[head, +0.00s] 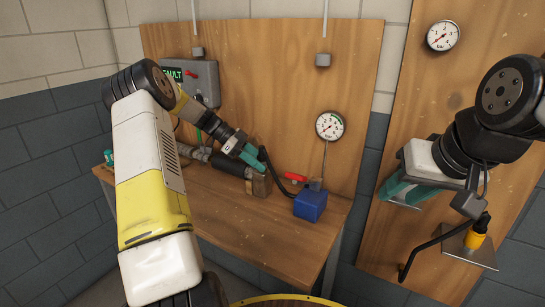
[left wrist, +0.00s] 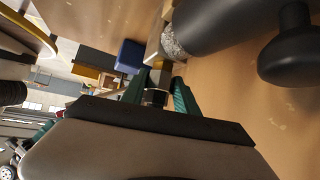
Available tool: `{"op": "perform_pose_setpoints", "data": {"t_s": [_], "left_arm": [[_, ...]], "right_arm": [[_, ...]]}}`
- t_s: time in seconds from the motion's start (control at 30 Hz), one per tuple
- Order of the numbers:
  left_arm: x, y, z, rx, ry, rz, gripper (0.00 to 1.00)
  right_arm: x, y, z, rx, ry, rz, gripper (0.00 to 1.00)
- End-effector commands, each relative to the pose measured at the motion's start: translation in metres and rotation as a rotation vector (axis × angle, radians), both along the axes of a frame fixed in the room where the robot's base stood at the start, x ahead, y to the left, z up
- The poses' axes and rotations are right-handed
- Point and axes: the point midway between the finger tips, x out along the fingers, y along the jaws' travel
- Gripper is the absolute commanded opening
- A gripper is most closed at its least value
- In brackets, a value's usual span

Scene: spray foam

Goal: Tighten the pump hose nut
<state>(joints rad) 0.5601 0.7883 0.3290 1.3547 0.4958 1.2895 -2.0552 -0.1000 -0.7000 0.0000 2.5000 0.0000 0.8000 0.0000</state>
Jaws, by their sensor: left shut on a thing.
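The pump is a dark cylinder (head: 228,164) with a brass-brown block (head: 259,185) at its right end, on the wooden bench. My left gripper (head: 252,154) has its teal fingers just above that block, beside a black hose (head: 268,165). In the left wrist view my left gripper (left wrist: 158,92) has its fingers on either side of a small grey-metal nut (left wrist: 158,78) and is shut on it. The fingers hide part of the nut. My right gripper (head: 402,190) is at the right, in front of the wooden panel, away from the pump; its fingertips are not clearly seen.
A blue block (head: 310,205) and a red handle (head: 296,178) are right of the pump. A gauge (head: 329,126) is on the back board. A grey fault box (head: 193,80) is behind my left arm. A yellow-and-black tool (head: 479,232) is on a metal plate below my right arm. The bench front is clear.

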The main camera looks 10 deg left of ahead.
Motion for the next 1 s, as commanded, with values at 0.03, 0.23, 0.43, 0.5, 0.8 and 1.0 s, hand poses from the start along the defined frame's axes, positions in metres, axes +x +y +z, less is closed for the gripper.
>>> {"op": "perform_pose_setpoints", "data": {"t_s": [0.03,0.23,0.43,0.5,0.8,1.0], "left_arm": [[0.003,-0.001,-0.001,-0.001,-0.003,-0.047,0.00],[0.001,0.000,0.000,-0.001,0.000,-0.111,0.59],[0.001,0.000,0.000,-0.001,0.000,-0.110,0.61],[0.001,0.000,-0.001,0.000,0.000,-0.110,0.61],[0.004,0.026,0.019,0.001,-0.003,-0.107,0.61],[0.007,0.050,0.039,-0.001,-0.002,-0.109,0.61]], "right_arm": [[0.000,0.000,0.000,0.000,0.000,0.000,0.36],[0.000,0.000,0.000,0.000,0.000,0.000,0.36],[0.000,0.000,0.000,0.000,0.000,0.000,0.36],[0.000,0.000,0.000,0.000,0.000,0.000,0.36],[0.000,0.000,0.000,0.000,0.000,0.000,0.36],[0.000,0.000,0.000,0.000,0.000,0.000,0.36]]}}
